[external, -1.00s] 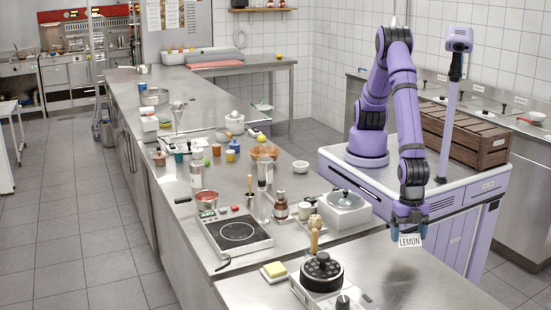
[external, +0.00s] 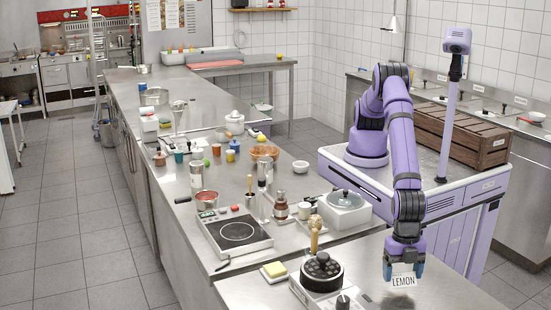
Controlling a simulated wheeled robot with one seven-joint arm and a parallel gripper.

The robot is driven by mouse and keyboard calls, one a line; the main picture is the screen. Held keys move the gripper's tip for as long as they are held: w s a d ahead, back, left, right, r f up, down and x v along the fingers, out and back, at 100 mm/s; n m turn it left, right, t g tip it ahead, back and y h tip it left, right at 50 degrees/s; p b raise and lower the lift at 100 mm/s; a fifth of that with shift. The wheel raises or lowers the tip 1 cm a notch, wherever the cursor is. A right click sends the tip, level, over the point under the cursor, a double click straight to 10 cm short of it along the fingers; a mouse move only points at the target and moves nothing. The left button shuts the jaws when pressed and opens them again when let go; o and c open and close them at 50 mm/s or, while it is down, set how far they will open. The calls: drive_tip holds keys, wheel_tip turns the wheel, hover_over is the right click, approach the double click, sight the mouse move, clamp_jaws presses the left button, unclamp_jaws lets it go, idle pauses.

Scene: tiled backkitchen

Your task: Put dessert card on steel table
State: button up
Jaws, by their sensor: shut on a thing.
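The dessert card is a small white card (external: 403,281) with the word LEMON, held upright with its face to the camera. My gripper (external: 403,272) is shut on it, with blue fingers at both sides of the card. The card is over the near right part of the steel table (external: 440,289). I cannot tell whether its lower edge touches the steel.
A dark round mould on a small appliance (external: 322,272) stands left of the card, with a wooden-handled tool behind it. A yellow block on a white dish (external: 275,271) lies further left. The steel around the card is clear.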

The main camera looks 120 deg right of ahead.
sight(400, 284)
drive_tip(key=shift+w+a+f, duration=0.25)
drive_tip(key=shift+f, duration=1.55)
drive_tip(key=shift+f, duration=0.1)
drive_tip(key=o, duration=0.9)
drive_tip(key=shift+c, duration=0.2)
drive_tip(key=r, duration=0.4)
drive_tip(key=d+r, duration=0.1)
drive_tip(key=r, duration=0.7)
drive_tip(key=shift+s+d, duration=0.35)
